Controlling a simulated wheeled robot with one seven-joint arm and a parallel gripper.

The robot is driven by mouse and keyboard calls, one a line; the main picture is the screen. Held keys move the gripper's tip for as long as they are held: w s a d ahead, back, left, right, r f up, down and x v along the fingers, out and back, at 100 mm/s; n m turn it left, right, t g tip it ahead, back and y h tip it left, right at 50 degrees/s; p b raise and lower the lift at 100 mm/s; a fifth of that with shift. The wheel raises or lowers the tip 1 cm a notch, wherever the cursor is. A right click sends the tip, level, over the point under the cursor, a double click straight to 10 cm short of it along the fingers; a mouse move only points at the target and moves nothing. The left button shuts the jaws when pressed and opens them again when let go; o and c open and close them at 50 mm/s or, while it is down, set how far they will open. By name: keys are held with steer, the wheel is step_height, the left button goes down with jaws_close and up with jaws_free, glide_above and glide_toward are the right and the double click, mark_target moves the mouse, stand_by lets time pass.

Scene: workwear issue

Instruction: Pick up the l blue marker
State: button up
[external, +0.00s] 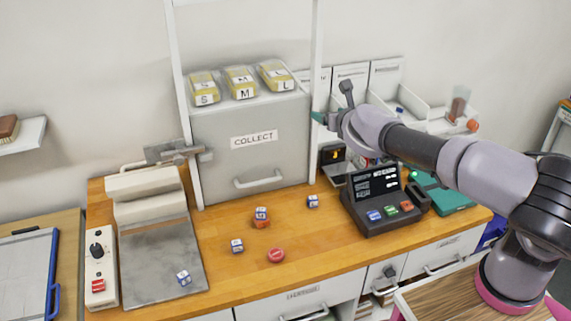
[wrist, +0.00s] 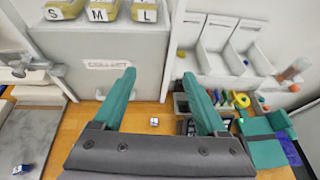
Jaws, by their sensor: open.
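Several small blue-and-white marker cubes are in the external view. One stands alone right of centre on the wooden counter (external: 313,201), one stands nearer the front (external: 237,246), one is on the grey plate (external: 184,278), and one sits on a red block (external: 261,212). Their letters are too small to read, so I cannot tell which is L. My gripper (external: 319,117) is raised above the counter beside the grey cabinet, open and empty. In the wrist view a small cube (wrist: 154,122) shows below, between the open teal fingers (wrist: 158,76), well apart from them.
The grey COLLECT cabinet (external: 255,139) carries yellow S, M and L packs (external: 240,82). A red round piece (external: 277,256) lies on the counter. A black device with coloured buttons (external: 387,209) stands to the right, with white bins (external: 400,97) behind.

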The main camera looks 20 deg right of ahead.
glide_toward(314, 201)
steer(key=x, duration=0.4)
steer(key=shift+w+a, duration=0.15)
steer(key=shift+w, duration=0.3)
steer(key=shift+d+f+x, duration=0.1)
steer(key=shift+x, duration=1.4)
steer(key=shift+d+f+x, duration=0.1)
steer(key=shift+x, duration=1.4)
steer(key=shift+s, duration=0.15)
jaws_close()
